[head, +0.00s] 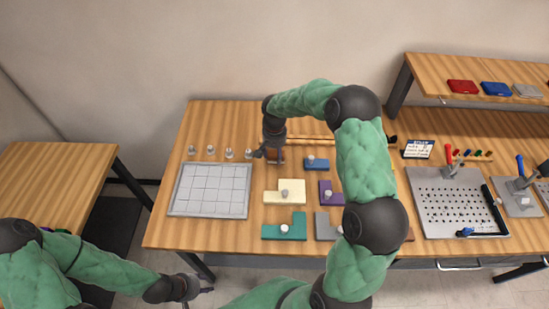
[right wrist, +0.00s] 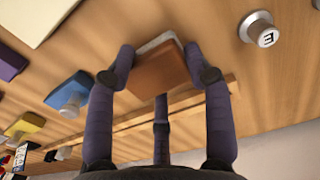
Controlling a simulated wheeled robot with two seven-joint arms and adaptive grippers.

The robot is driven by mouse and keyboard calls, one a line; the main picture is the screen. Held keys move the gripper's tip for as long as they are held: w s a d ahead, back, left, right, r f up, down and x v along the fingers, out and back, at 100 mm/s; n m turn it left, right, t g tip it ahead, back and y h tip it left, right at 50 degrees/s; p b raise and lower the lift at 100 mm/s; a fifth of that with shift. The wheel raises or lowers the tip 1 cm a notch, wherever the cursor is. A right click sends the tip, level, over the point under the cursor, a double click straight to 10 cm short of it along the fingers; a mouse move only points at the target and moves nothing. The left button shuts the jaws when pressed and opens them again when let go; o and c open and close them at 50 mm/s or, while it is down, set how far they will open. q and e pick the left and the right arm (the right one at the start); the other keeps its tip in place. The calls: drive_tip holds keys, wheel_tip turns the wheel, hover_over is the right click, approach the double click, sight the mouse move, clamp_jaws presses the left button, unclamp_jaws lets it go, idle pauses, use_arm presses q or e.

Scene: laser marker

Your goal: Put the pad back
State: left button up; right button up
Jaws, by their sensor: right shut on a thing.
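The pad (right wrist: 160,70) is a small brown block with a pale layer along one edge. It sits between the fingers of my right gripper (right wrist: 165,72), which is shut on it in the right wrist view. In the head view my right gripper (head: 270,155) hangs over the back middle of the table, and the brown pad (head: 274,153) shows partly behind it. Whether the pad touches the table is unclear. My left gripper (head: 200,290) is low at the front left, off the table; its fingers are too small to judge.
A grey gridded tray (head: 210,190) lies at left, with several small metal knobs behind it. Coloured knobbed blocks, such as a cream one (head: 275,197) and a teal one (head: 285,231), lie at front. My right arm covers the middle. A perforated plate (head: 455,210) stands right.

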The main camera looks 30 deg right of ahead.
sight(275, 154)
drive_tip(key=shift+f, duration=1.15)
drive_tip(key=shift+f, duration=0.15)
drive_tip(key=o, duration=1.1)
drive_tip(key=shift+r, duration=0.25)
wheel_tip(275, 154, up, 12)
drive_tip(key=p, duration=0.1)
drive_tip(key=shift+p, duration=0.35)
